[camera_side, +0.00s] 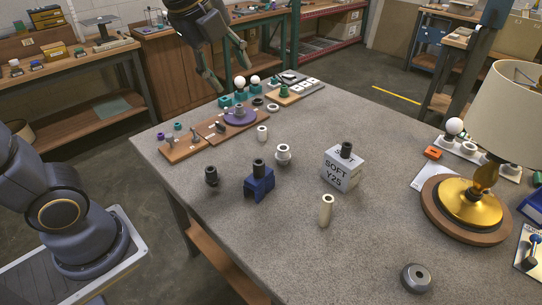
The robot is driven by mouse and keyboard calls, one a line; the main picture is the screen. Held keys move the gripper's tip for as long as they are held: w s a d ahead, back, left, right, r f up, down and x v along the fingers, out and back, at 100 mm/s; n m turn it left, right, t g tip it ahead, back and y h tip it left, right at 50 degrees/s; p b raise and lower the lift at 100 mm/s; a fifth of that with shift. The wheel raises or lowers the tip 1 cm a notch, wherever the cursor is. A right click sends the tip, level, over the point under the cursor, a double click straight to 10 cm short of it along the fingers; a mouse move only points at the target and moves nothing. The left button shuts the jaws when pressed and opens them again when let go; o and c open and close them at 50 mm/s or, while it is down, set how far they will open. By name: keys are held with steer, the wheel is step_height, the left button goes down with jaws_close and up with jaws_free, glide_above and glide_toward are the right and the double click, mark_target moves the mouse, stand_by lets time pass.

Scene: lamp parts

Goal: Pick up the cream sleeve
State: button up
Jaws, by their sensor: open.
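The cream sleeve (326,211) is a tall, pale cylinder with a dark hole in its top. It stands upright on the grey table, in front of the white block marked SOFT Y25 (343,171). A shorter whitish cylinder (262,133) stands farther back, near the middle of the table. My gripper (228,70) is high at the top of the view, above the table's back part. Its fingers are spread and nothing is between them. It is far behind and to the left of the cream sleeve.
A blue holder (259,183), a dark fitting (211,176) and a white ring-shaped part (283,154) stand left of the sleeve. A lamp (466,200) is at the right, and a grey disc (416,278) is at the front.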

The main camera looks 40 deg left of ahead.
steer(key=w+d+f+m+g, duration=0.2)
steer(key=w+d+f+m, duration=0.1)
steer(key=w+d+m, duration=0.4)
steer(key=m+g, duration=0.3)
steer(key=m, duration=0.2)
glide_above(325, 214)
steer(key=w+a, duration=0.1)
step_height(325, 214, down, 16)
steer(key=shift+h, duration=0.3)
steer(key=f, duration=1.2)
steer(key=shift+d+f, duration=0.25)
step_height(325, 214, down, 6)
steer(key=shift+r, duration=0.15)
steer(key=shift+c, duration=0.2)
jaws_close()
